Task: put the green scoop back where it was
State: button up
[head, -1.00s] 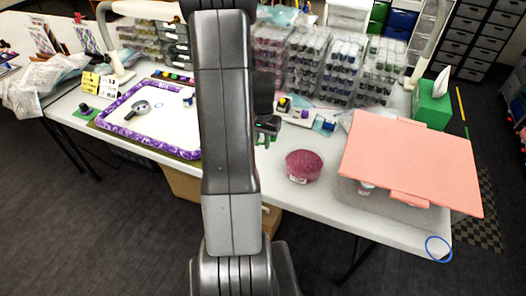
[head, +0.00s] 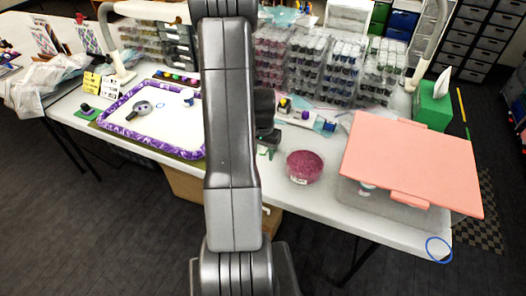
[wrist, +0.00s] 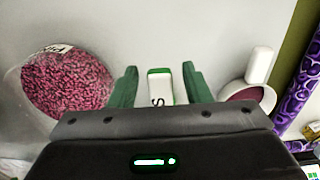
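My gripper (wrist: 160,84) points down over the table with its two dark green fingers apart. Between them is a narrow white-topped piece with bright green edges and a dark mark (wrist: 160,88), which may be part of the green scoop. A gap shows on each side of it. Its lower part is hidden by my gripper body. In the head view my gripper (head: 267,150) is small, beside my arm and left of the round jar of pink beads (head: 304,167). The jar also shows at the left in the wrist view (wrist: 68,85).
A white cup-like thing with dark pink inside (wrist: 227,87) stands right of my fingers in the wrist view. A purple-rimmed tray (head: 117,104) holds a grey scoop-like thing (head: 140,108). A pink lid (head: 412,158) covers a bin at the right. Bead-jar racks (head: 335,68) stand behind.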

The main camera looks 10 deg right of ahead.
notch_tip(320, 180, up, 12)
jog(key=shift+r, duration=0.15)
dwell(0.7)
